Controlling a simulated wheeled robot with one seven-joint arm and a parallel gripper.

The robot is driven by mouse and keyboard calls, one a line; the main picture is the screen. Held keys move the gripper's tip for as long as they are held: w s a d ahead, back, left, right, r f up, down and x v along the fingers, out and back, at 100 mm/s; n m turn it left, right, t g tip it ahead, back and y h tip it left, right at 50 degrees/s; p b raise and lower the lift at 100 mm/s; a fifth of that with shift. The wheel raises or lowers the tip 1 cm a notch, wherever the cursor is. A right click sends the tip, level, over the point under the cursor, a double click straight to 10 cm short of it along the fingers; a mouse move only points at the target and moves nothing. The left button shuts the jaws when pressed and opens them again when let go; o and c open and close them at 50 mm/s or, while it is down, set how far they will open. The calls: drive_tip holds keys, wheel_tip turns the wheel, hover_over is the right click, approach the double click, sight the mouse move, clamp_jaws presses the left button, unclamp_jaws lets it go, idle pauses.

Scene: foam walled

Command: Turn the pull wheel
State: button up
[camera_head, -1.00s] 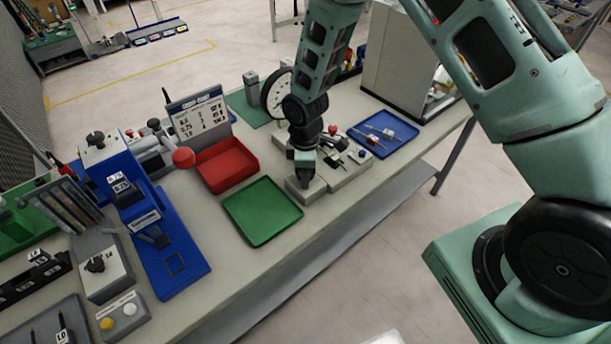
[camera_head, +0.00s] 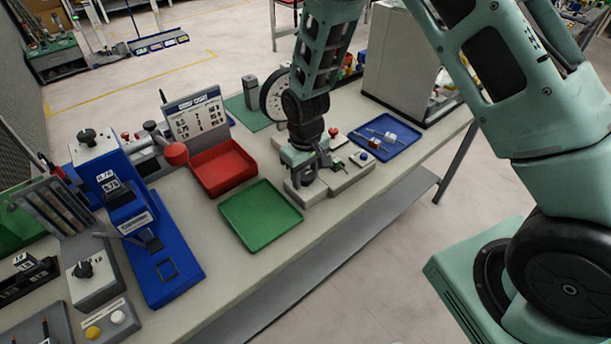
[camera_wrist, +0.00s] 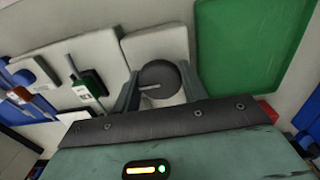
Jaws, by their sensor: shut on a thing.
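The pull wheel (camera_wrist: 161,76) is a dark round knob with a pale line across its top. It sits on a light grey block (camera_wrist: 155,42) in the wrist view. My gripper (camera_wrist: 162,88) reaches down over it, one finger on each side, shut on it. In the head view my gripper (camera_head: 303,178) is low over the front left end of the grey fixture (camera_head: 345,180). There the wheel is mostly hidden by the gripper.
A green tray (camera_head: 260,215) lies just left of the fixture, and a red bin (camera_head: 225,168) stands behind it. A blue tray (camera_head: 398,148) with small parts lies to the right. A dial gauge (camera_head: 274,97) stands behind my arm. The blue press (camera_head: 165,262) is farther left.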

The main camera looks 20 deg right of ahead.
sight(305, 174)
drive_tip(key=shift+m, duration=0.6)
drive_tip(key=o, duration=1)
drive_tip(key=shift+c, duration=0.2)
wheel_tip(305, 174, up, 18)
drive_tip(key=b, duration=0.3)
drive_tip(key=shift+f, duration=0.25)
drive_tip(key=s+a+n, duration=0.2)
drive_tip(key=s+a, duration=0.1)
drive_tip(key=s, duration=1)
drive_tip(key=s+a+r+n, duration=0.1)
drive_tip(key=s+a+n, duration=0.2)
drive_tip(key=s, duration=1)
drive_tip(key=shift+s+y, duration=0.25)
drive_tip(key=shift+y, duration=0.05)
